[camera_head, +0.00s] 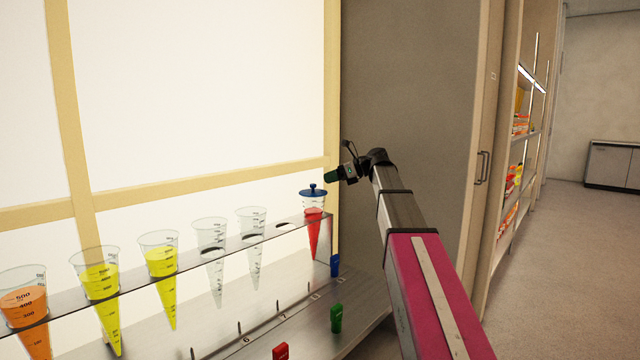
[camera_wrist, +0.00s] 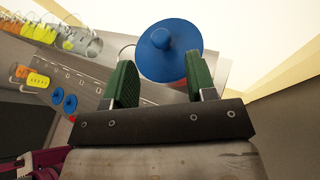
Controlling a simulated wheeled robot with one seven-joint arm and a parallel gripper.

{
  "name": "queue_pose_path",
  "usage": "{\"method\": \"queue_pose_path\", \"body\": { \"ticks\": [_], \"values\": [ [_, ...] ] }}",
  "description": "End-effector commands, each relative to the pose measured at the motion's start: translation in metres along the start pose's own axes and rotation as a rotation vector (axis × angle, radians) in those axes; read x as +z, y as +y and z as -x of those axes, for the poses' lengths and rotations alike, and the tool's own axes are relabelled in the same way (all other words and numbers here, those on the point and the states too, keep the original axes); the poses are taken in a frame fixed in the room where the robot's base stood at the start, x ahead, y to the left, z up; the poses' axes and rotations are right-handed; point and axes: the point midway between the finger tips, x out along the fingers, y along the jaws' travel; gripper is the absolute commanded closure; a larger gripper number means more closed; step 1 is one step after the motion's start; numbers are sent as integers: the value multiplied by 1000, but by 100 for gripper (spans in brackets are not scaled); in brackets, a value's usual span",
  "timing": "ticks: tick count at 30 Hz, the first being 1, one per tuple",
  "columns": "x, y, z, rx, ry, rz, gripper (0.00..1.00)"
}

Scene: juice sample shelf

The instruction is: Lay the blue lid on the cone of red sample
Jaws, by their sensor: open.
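The blue lid (camera_head: 313,190) sits level on the mouth of the cone of red sample (camera_head: 314,228), which hangs upright in the last hole at the right end of the rack. In the wrist view the lid (camera_wrist: 168,52) with its round knob lies just beyond and between my green fingertips, and a little of the red (camera_wrist: 179,83) shows under it. My gripper (camera_head: 331,177) is open, just right of the lid at about its height. Its spread fingers also show in the wrist view (camera_wrist: 160,62). Nothing is held.
The metal rack (camera_head: 180,252) holds two clear empty cones (camera_head: 209,240), yellow cones (camera_head: 160,262) and an orange cone (camera_head: 24,310). A pale frame post (camera_head: 332,110) and grey cabinet side (camera_head: 410,100) stand close behind my gripper.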

Motion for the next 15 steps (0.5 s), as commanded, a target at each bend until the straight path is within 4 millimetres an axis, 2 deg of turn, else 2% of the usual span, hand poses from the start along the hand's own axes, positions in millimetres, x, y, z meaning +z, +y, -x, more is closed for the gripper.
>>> {"method": "queue_pose_path", "body": {
  "ticks": [1,6,10,15],
  "values": [
    [0,0,11,-3,-1,0,49],
    [0,0,38,-2,0,0,49],
    [0,0,50,-1,0,0,49],
    [0,0,55,0,0,0,49]
  ]
}}
